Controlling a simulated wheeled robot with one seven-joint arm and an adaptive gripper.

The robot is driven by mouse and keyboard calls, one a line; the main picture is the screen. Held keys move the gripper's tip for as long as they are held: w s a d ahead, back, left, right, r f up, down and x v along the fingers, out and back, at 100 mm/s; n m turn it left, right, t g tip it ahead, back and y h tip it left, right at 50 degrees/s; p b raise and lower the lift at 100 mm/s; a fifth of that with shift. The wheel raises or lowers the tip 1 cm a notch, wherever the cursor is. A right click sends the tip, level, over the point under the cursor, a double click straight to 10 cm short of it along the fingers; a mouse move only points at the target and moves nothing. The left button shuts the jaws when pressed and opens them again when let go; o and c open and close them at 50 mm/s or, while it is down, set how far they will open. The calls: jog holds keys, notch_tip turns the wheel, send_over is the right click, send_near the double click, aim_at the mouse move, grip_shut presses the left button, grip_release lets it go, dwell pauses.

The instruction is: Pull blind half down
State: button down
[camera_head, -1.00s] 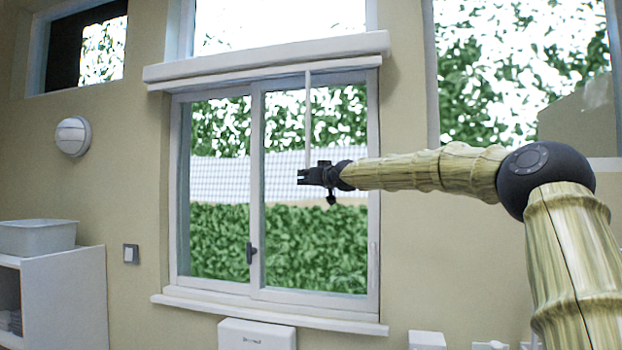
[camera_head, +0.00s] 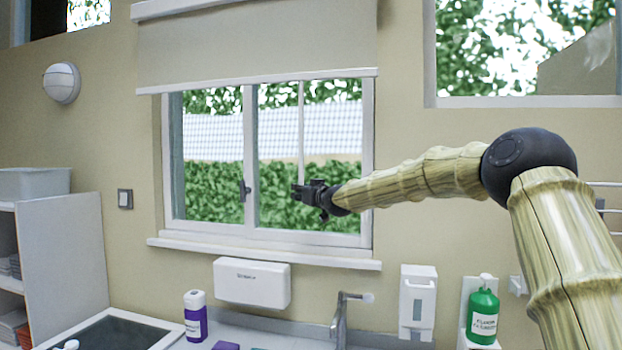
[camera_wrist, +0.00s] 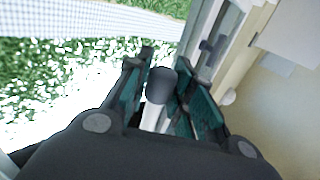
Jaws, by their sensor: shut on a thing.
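The blind (camera_head: 255,50) is a beige sheet hanging over the upper part of the window, with a white bottom bar (camera_head: 258,80) lying across the panes. A thin white pull wand (camera_head: 301,125) hangs from the bar down to my gripper (camera_head: 300,192), in front of the right pane. In the wrist view, the wand's white shaft (camera_wrist: 151,116) and its dark rounded end (camera_wrist: 161,84) lie between the fingers of my gripper (camera_wrist: 160,92). My gripper is shut on the wand. The blind's roll is hidden behind the white top box (camera_head: 170,8).
A white sill (camera_head: 262,254) runs below the window. Under it are a white dispenser box (camera_head: 250,282), a tap (camera_head: 340,315), a purple bottle (camera_head: 195,315) and a green bottle (camera_head: 483,315).

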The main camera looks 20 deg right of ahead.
notch_tip(320, 180, down, 8)
jog(key=b, duration=0.2)
jog(key=shift+b, duration=0.35)
jog(key=c, duration=1.2)
grip_release()
jog(key=s+d, duration=0.2)
jog(key=s, duration=1)
jog(key=shift+w, duration=0.1)
